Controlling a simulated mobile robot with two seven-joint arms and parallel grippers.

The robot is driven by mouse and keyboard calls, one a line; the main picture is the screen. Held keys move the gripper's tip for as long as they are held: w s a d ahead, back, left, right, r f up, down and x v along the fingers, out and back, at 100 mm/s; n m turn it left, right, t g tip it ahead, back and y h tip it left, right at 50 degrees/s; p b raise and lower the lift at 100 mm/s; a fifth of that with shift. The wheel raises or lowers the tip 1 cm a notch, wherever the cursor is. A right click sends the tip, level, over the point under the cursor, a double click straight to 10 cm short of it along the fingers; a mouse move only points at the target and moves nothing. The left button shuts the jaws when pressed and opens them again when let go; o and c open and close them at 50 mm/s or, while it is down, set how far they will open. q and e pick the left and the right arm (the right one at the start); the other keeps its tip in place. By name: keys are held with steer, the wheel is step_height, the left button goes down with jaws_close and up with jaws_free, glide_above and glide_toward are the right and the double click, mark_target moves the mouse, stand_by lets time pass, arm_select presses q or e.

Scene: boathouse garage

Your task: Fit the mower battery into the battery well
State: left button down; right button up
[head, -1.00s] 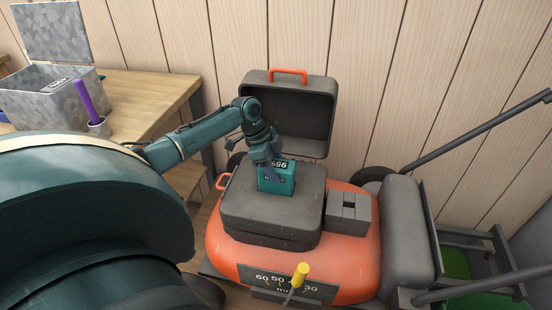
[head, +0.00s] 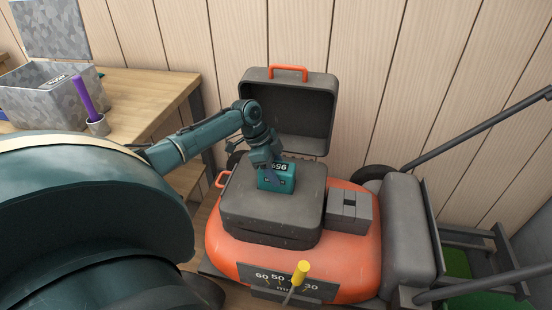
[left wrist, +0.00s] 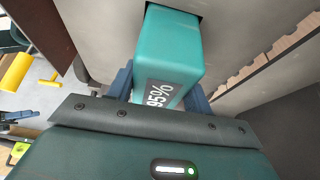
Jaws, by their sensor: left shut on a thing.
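The teal mower battery (head: 284,182), with a "95%" label, stands roughly upright at the top of the grey housing (head: 265,220) on the orange mower. In the left wrist view the battery (left wrist: 172,50) has its far end at a dark opening, the battery well (left wrist: 188,8). That end seems to be just inside the opening; how deep is hidden. My left gripper (head: 274,180) is shut on the battery, with a blue finger on each side of it in the left wrist view (left wrist: 160,88). My right gripper is not in view.
The housing's lid (head: 290,110) with an orange handle stands open behind. A grey slotted block (head: 349,210) sits to the right on the mower, and a yellow-knobbed lever (head: 300,273) in front. A workbench (head: 150,95) with a metal box is at left.

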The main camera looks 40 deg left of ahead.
arm_select(q)
steer(key=shift+f, duration=0.15)
stand_by(0.3)
steer(key=c, duration=0.5)
jaws_free()
steer(key=shift+f, duration=0.25)
steer(key=v, duration=1.3)
steer(key=shift+r+p, duration=0.25)
steer(key=shift+p, duration=0.15)
steer(key=shift+s+f, duration=0.1)
steer(key=shift+s, duration=0.05)
